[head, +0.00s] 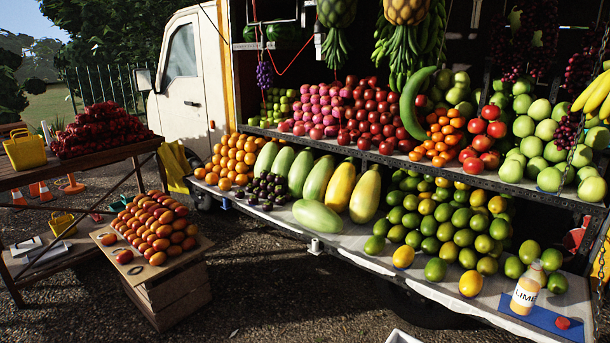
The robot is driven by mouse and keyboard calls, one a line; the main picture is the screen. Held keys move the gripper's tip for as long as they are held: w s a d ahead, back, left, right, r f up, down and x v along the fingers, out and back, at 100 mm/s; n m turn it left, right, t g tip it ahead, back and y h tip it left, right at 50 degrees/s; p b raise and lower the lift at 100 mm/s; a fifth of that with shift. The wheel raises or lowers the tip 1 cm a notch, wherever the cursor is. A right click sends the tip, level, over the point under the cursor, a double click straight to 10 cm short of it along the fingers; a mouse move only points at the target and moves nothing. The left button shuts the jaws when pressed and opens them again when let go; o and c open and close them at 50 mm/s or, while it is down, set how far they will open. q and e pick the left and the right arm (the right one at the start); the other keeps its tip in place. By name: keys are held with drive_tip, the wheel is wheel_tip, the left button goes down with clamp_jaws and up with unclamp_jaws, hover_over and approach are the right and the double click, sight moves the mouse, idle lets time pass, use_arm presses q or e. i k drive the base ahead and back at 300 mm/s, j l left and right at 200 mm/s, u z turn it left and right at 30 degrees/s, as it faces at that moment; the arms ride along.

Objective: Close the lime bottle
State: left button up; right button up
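The lime bottle (526,290) stands at the right front of the truck's lower shelf, with a white label reading LIME. It leans slightly in the view and its narrow top looks pale, with no red cap on it. A small red cap-like piece (562,323) lies apart from it, to its right, on a blue mat (539,317). The bottle stands at the mat's left part. Neither of my grippers shows in the head view.
Limes and lemons are piled just behind and left of the bottle on the lower shelf (345,240). A hanging chain (600,270) is at the far right. A crate of orange fruit (180,290) and a table (85,160) stand left, with open ground between.

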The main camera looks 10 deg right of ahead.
sight(529, 286)
drive_tip(key=l+z, duration=0.2)
drive_tip(key=z, duration=1.45)
